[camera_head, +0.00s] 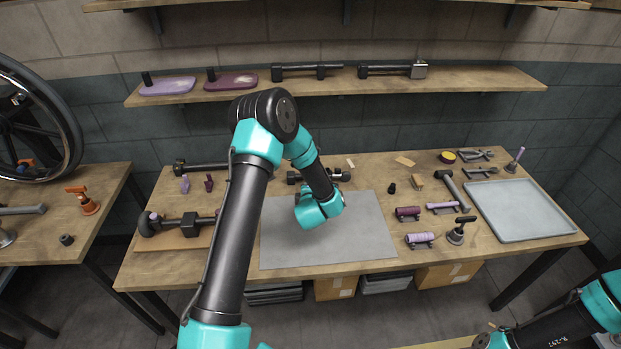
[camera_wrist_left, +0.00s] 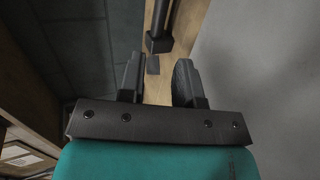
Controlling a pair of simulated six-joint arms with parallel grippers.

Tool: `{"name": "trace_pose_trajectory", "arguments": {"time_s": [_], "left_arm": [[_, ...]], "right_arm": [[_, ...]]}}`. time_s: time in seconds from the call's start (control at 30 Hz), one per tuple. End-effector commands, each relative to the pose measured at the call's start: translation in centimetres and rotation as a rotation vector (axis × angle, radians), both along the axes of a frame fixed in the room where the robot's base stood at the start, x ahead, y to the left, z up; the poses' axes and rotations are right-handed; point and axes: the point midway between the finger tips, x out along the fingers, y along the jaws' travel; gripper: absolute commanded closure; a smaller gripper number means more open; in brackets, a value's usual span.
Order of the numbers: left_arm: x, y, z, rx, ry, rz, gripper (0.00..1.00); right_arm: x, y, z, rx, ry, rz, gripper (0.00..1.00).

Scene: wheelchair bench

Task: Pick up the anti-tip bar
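A dark bar (camera_head: 337,175) with thick ends lies along the back of the bench, behind the grey mat; it looks like the anti-tip bar, but I cannot be sure. My left forearm hides its middle. In the left wrist view a black bar (camera_wrist_left: 159,40) with a block-like end lies just beyond the fingertips. My left gripper (camera_wrist_left: 158,78) is open, with nothing visibly held between its fingers; in the head view my own arm hides it. My right gripper (camera_head: 490,340) is at the bottom right, away from the bench, and its fingers are unclear.
The grey mat (camera_head: 345,245) is bare. Another dark bar (camera_head: 205,167) lies at the back left. Purple parts and tools lie right of the mat, beside a grey tray (camera_head: 525,212). A shelf (camera_head: 460,83) with parts hangs above the back.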

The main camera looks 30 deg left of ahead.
Motion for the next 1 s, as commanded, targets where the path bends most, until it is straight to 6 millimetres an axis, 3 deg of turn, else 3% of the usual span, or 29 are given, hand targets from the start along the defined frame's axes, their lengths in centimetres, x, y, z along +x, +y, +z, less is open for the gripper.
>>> {"name": "trace_pose_trajectory", "arguments": {"time_s": [0.6, 1.0], "left_arm": [[7.8, 4.8, -3.9, 0.001, 0.000, 0.000, 0.69], [8.6, 5.4, -4.2, 0.000, 0.000, -0.001, 0.69]], "right_arm": [[0.0, 0.0, 0.0, 0.000, 0.000, 0.000, 0.57], [0.0, 0.0, 0.0, 0.000, 0.000, 0.000, 0.57]]}}
